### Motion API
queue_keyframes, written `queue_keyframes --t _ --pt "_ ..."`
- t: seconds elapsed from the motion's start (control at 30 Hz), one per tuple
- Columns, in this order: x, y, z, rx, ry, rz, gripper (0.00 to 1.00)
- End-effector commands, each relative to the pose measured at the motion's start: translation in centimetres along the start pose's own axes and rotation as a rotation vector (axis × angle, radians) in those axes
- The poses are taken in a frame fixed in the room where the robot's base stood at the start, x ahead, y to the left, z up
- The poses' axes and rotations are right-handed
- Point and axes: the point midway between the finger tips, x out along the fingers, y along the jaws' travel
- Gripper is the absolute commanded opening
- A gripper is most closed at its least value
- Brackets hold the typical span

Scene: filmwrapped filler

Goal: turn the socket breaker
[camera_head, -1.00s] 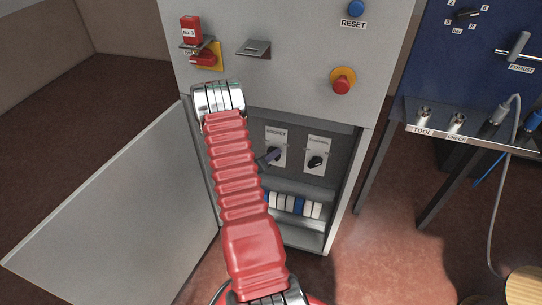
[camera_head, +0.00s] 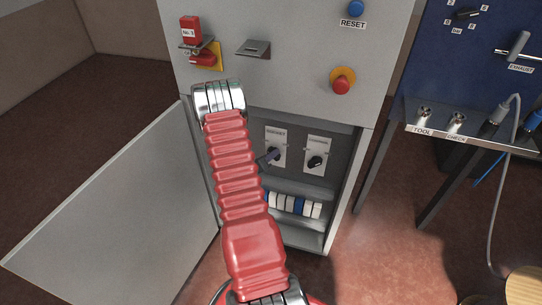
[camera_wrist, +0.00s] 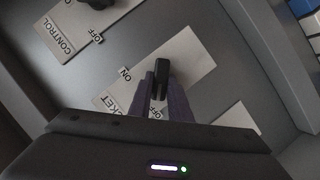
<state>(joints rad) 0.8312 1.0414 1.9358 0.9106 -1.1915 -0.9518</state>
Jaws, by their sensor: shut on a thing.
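The socket breaker is a black knob (camera_wrist: 162,66) on a pale plate (camera_wrist: 195,52) marked SOCKET, ON and OFF in the wrist view. My gripper (camera_wrist: 161,80) has its two purple-grey fingers on either side of the knob, shut on it. The knob's long side lies in line with the fingers. The OFF label is partly covered by the fingers, and ON is to their left. In the head view the socket plate (camera_head: 276,135) is inside the open cabinet, with my fingertips at its knob; the red arm hides the rest of the gripper.
The control breaker (camera_head: 316,161) is just right of the socket plate. A row of blue and white switches (camera_head: 298,206) sits below. The cabinet door (camera_head: 120,205) hangs open on the left.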

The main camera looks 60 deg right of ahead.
Motion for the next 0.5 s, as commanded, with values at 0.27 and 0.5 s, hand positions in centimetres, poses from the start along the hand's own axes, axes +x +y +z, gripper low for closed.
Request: queue_keyframes --t 0.27,0.5 --pt "-0.23 -0.13 -0.04 0.067 0.002 -0.034 0.00" --pt "-0.25 0.03 0.02 0.206 0.001 -0.093 0.00"
